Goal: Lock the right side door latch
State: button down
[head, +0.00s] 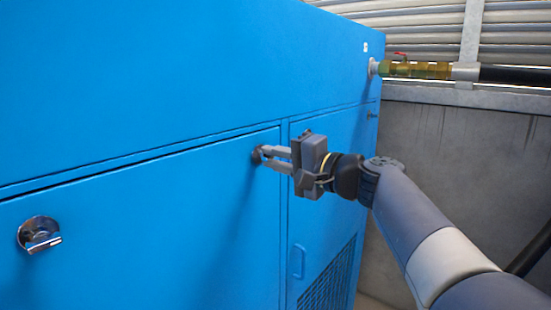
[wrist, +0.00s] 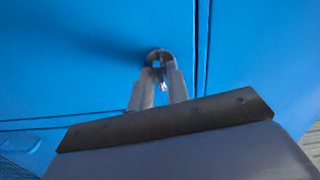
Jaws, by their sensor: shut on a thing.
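The blue cabinet door (head: 130,230) is closed flush in its frame. Near its upper right corner is a round metal latch (head: 257,155), which also shows in the wrist view (wrist: 153,55). My gripper (head: 264,156) is at this latch, with its two fingers reaching in from the right. In the wrist view, my gripper (wrist: 160,78) has its fingertips on either side of the latch's small handle, shut on it. The fingers partly hide the handle, so I cannot tell its exact angle.
A second chrome latch (head: 38,234) is at the door's left. Right of the seam is a narrower blue panel (head: 330,170) with a recessed pull (head: 298,261) and a vent grille (head: 327,285). A brass pipe fitting (head: 420,70) juts from the cabinet's upper right. A concrete wall (head: 450,150) stands behind.

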jog(key=shift+m, duration=1)
jog(key=c, duration=1.5)
grip_release()
jog(key=shift+c, duration=0.2)
jog(key=b+v, duration=0.2)
jog(key=v, duration=0.8)
jog(key=shift+s+d, duration=0.3)
